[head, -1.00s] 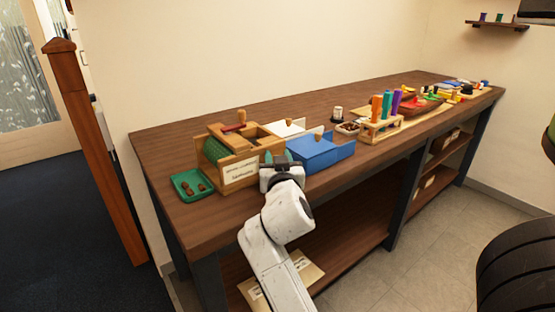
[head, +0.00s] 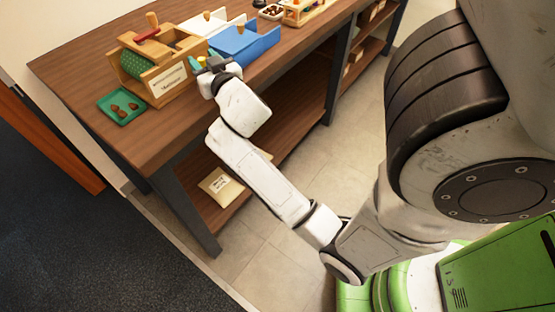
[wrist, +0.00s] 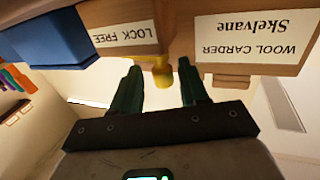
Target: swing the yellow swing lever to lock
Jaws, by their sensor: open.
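The yellow swing lever (wrist: 162,72) shows in the wrist view, hanging from the wooden front near the "LOCK FREE" label (wrist: 124,36). It lies between the two dark green fingers of my gripper (wrist: 160,80), which are open, with a gap visible on either side of it. The wool carder (head: 160,75) is a wooden box with a green drum and a red-handled top, seen in the head view. My gripper (head: 204,62) is at its front right end there. The lever is too small to make out clearly in the head view.
A blue box (head: 243,43) stands just right of my gripper. A green tray (head: 121,106) with brown pieces is left of the carder. A rack (head: 300,12) of coloured items is further right. The bench front edge runs below my gripper.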

